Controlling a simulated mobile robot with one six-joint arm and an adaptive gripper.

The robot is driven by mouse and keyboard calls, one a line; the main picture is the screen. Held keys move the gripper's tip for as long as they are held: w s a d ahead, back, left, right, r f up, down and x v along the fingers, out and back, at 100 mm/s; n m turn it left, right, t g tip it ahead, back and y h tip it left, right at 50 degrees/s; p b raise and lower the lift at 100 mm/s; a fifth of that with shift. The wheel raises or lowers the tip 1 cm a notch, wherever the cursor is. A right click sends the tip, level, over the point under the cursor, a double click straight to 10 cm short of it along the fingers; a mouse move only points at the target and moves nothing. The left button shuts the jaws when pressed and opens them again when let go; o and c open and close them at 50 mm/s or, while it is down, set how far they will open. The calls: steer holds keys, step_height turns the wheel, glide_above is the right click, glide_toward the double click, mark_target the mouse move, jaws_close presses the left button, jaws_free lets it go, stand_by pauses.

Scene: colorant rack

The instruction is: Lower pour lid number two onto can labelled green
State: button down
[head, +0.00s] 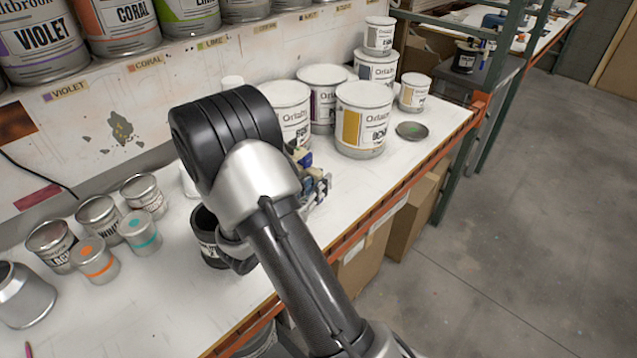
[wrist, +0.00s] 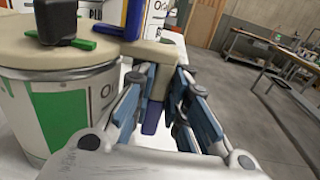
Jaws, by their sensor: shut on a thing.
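The can with a green label (wrist: 78,112) stands upright at the left of the wrist view. A beige pour lid (wrist: 20,52) with a black knob (wrist: 57,20) and a green piece lies over its top; I cannot tell whether it is fully seated or slightly above the rim. No number is readable on it. My gripper (wrist: 168,95) is shut on the lid's beige handle (wrist: 157,62), to the right of the can. In the head view my arm hides the green-labelled can and most of the lid; part of my gripper (head: 318,190) shows.
Several white cans, including a yellow-labelled one (head: 363,122), stand at the back right, with a loose dark lid (head: 411,130) nearby. Small tins (head: 140,232) stand at the left. A dark open can (head: 207,243) is beside my arm. The bench front right is clear.

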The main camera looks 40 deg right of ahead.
steer(key=c, duration=1.5)
jaws_free()
steer(key=shift+a, duration=0.1)
steer(key=a, duration=0.2)
steer(key=s+a, duration=0.1)
steer(key=a, duration=0.4)
steer(key=shift+s+a, duration=0.25)
steer(key=shift+a, duration=0.1)
